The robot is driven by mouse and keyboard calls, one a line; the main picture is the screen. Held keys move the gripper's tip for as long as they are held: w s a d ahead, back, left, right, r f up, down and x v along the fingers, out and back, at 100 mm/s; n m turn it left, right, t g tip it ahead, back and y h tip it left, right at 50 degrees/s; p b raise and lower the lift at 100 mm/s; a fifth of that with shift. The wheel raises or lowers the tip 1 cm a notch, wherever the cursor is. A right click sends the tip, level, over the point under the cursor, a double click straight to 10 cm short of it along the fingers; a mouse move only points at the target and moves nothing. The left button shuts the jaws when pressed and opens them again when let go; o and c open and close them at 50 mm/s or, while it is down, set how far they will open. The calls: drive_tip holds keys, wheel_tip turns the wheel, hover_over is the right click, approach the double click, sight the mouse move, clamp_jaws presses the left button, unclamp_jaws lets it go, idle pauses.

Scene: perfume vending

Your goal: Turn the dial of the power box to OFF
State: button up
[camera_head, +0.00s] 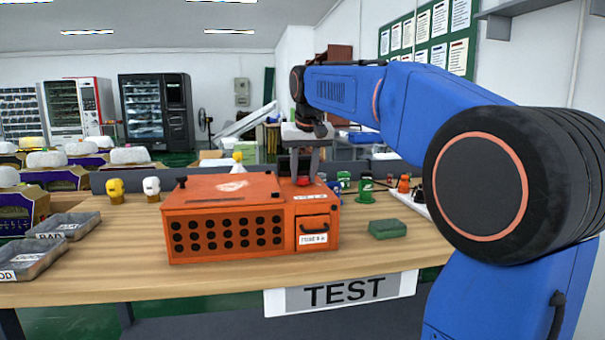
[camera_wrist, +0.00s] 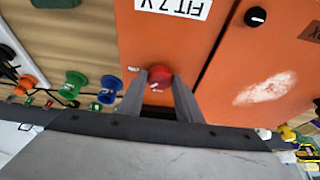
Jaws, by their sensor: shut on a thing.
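The power box (camera_head: 222,205) is an orange box on the wooden table, with a row pattern of black holes and a small handled drawer in front. Its red dial (camera_wrist: 158,76) sits on the top face; in the head view the dial (camera_head: 303,182) shows small below the fingers. My gripper (camera_wrist: 159,82) points down with its two grey fingers on either side of the dial, shut on it. A pale mark shows on the dial's near edge. The OFF lettering cannot be read. In the head view my gripper (camera_head: 302,168) is above the box's right part.
A black knob (camera_wrist: 255,16) is on the box top. A green block (camera_head: 387,229) lies right of the box. Coloured spools, such as a green one (camera_head: 365,190), stand behind it. Grey trays (camera_head: 68,226) are at left. The table front is clear.

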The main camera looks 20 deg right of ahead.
drive_tip(key=n, duration=0.1)
drive_tip(key=n+y, duration=0.1)
drive_tip(key=n, duration=0.2)
drive_tip(key=shift+d+n+y, duration=0.3)
drive_tip(key=shift+y, duration=0.1)
drive_tip(key=shift+d+n+y, duration=0.15)
drive_tip(key=shift+n+y, duration=0.65)
drive_tip(key=shift+n, duration=1.4)
drive_tip(key=shift+g, duration=0.3)
drive_tip(key=o, duration=1)
drive_tip(key=v, duration=1.7)
drive_tip(key=shift+d+r, duration=0.1)
drive_tip(key=shift+d, duration=0.05)
